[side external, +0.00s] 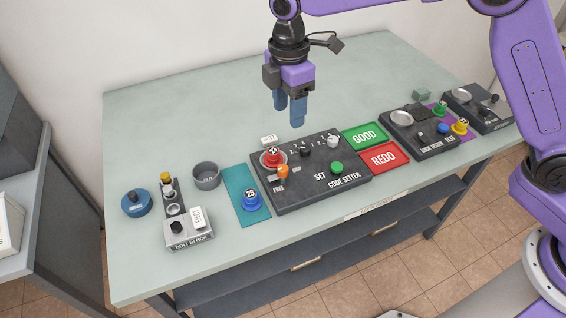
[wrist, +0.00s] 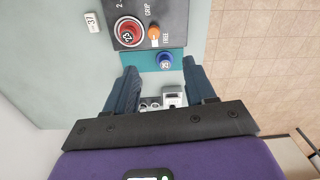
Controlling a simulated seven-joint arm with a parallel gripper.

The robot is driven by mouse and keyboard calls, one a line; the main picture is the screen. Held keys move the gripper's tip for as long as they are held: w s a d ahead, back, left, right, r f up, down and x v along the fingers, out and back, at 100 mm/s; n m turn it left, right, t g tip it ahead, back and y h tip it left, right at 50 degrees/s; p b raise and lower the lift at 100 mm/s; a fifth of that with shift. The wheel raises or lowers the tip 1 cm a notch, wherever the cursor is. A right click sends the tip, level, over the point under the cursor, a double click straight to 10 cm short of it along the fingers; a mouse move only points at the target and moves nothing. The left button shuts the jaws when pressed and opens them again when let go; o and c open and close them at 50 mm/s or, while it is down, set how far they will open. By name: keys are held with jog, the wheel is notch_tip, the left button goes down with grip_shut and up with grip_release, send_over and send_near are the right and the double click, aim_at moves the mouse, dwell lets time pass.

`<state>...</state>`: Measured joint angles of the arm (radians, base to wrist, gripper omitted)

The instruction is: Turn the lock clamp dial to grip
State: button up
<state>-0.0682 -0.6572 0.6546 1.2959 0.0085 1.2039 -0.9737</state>
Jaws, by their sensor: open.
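The lock clamp dial is a small orange knob (side external: 283,171) on the left part of the dark code setter panel (side external: 318,190). In the wrist view the orange knob (wrist: 153,33) sits between the words GRIP and FREE; which one it points at is too small to tell. A red lock piece (side external: 272,158) numbered 23 sits beside it in a round holder. My gripper (side external: 290,112) is open and empty, fingers down, in the air above the table, behind the panel in the side view. In the wrist view its fingers (wrist: 160,75) are apart, with the knob beyond them.
A blue numbered piece (side external: 250,200) stands on a teal mat left of the panel. A bolt block (side external: 190,230), grey cup (side external: 206,175) and blue round tin (side external: 136,203) are further left. Green GOOD (side external: 365,136) and red REDO (side external: 384,158) trays lie right. The table's back is clear.

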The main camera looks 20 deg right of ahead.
jog(key=w, duration=0.2)
send_near(283, 168)
notch_tip(283, 168, down, 9)
jog(key=shift+s+r, duration=0.1)
jog(key=shift+r, duration=0.05)
dwell(0.4)
grip_shut()
